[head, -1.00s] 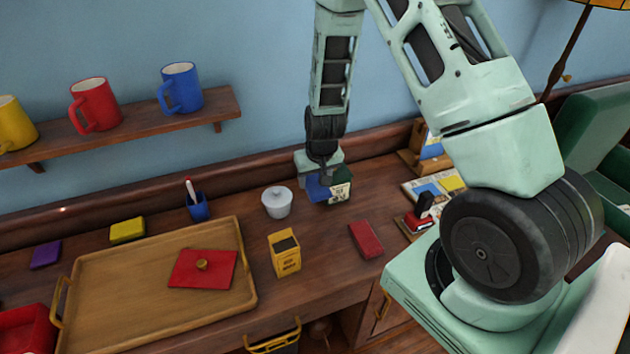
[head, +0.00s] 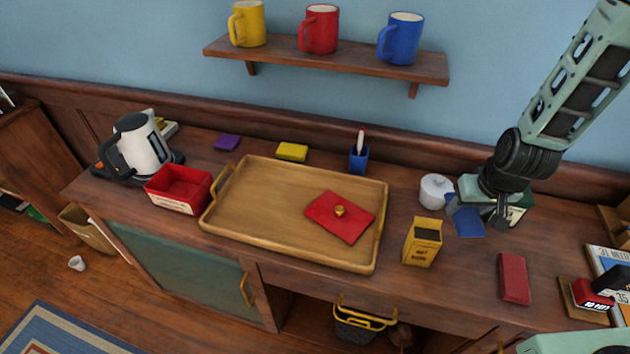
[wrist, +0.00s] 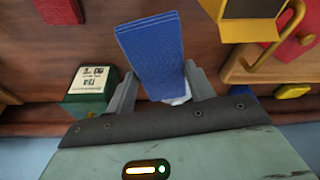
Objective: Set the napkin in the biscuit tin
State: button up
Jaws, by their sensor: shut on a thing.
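The napkin (head: 466,220) is a folded blue cloth. In the wrist view the napkin (wrist: 150,48) sits between the two fingers of my gripper (head: 484,212), which is shut on it. My gripper is at the right part of the counter, beside the white lidded pot. An open red box with a pale front label, apparently the biscuit tin (head: 178,206), stands far to the left, between kettle and tray. It looks empty. A red lid with a gold knob (head: 338,219) lies on the wooden tray (head: 265,240).
Near my gripper are the white pot (head: 436,190), a green box (wrist: 90,90) and a yellow carton (head: 422,243). A red block (head: 514,279) lies to the right. A blue pen cup (head: 358,160) stands behind the tray. A mug shelf (head: 330,62) overhangs the back; the kettle (head: 140,148) is far left.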

aim_at(182, 189)
jog(key=k+l+z, duration=0.1)
jog(key=k+z, duration=0.25)
jog(key=k, duration=0.3)
jog(key=j+z, duration=0.85)
jog(key=k+j, duration=0.1)
jog(key=j, duration=0.5)
jog(key=k+j, duration=0.1)
jog(key=j, duration=0.55)
jog(key=k+j, duration=0.1)
jog(key=j, duration=0.5)
jog(key=k+j, duration=0.1)
jog(key=j, duration=0.5)
jog(key=k+j, duration=0.1)
jog(key=j, duration=0.5)
jog(key=k+j, duration=0.1)
jog(key=j, duration=0.55)
jog(key=k+j, duration=0.1)
jog(key=j, duration=0.5)
jog(key=k+j, duration=0.1)
jog(key=j, duration=0.5)
jog(key=i+j, duration=0.15)
jog(key=j, duration=0.25)
jog(key=i+j, duration=0.15)
jog(key=j, duration=0.25)
